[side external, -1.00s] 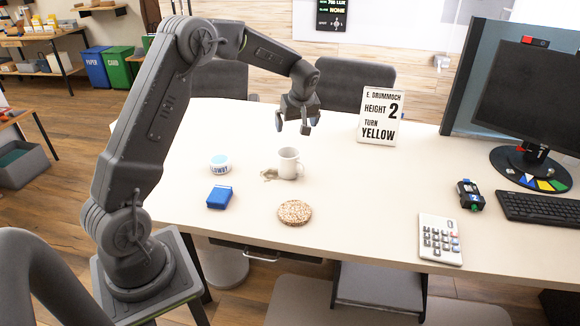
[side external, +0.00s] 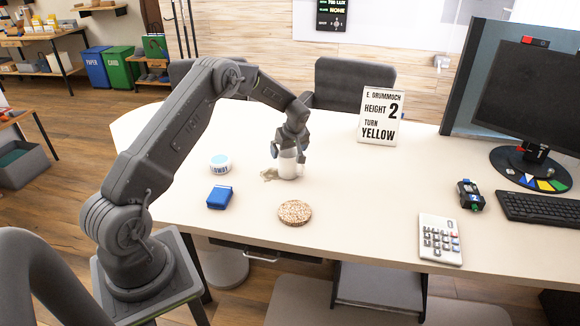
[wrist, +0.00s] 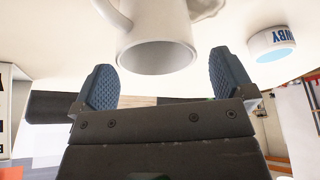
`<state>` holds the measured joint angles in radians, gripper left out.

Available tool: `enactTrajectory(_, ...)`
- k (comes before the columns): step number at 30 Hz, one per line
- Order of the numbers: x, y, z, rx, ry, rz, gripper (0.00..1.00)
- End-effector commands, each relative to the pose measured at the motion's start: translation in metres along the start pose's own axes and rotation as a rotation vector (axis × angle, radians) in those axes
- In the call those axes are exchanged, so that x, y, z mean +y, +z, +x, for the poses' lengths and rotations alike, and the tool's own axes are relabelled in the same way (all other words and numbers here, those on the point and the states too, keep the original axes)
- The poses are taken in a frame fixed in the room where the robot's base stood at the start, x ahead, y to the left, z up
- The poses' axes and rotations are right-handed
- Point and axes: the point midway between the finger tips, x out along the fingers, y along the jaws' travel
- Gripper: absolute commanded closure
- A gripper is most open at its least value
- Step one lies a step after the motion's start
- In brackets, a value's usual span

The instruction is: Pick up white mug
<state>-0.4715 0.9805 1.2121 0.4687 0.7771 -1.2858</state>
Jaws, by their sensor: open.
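The white mug (side external: 287,168) stands upright on the desk in the side view, its upper part partly covered by my gripper (side external: 288,152). In the wrist view the mug (wrist: 158,40) appears at the top, with its round rim facing the camera and its handle on the left. My gripper (wrist: 165,88) is open there, with one blue ridged finger pad to each side of the mug's rim. Nothing is held. I cannot tell whether either finger touches the mug.
A small white tub (side external: 220,163), a blue box (side external: 219,197) and a round cork coaster (side external: 295,212) lie near the mug. A stain (side external: 270,174) is beside it. A sign (side external: 380,117), a calculator (side external: 440,239) and a keyboard (side external: 542,207) are farther right.

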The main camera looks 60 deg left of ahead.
Motion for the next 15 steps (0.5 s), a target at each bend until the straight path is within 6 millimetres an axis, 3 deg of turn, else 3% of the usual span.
enactTrajectory(7,0.002,0.007,0.036,0.0,-0.002,0.0,0.0)
enactTrajectory(15,0.003,0.007,0.042,0.0,0.0,0.001,0.0)
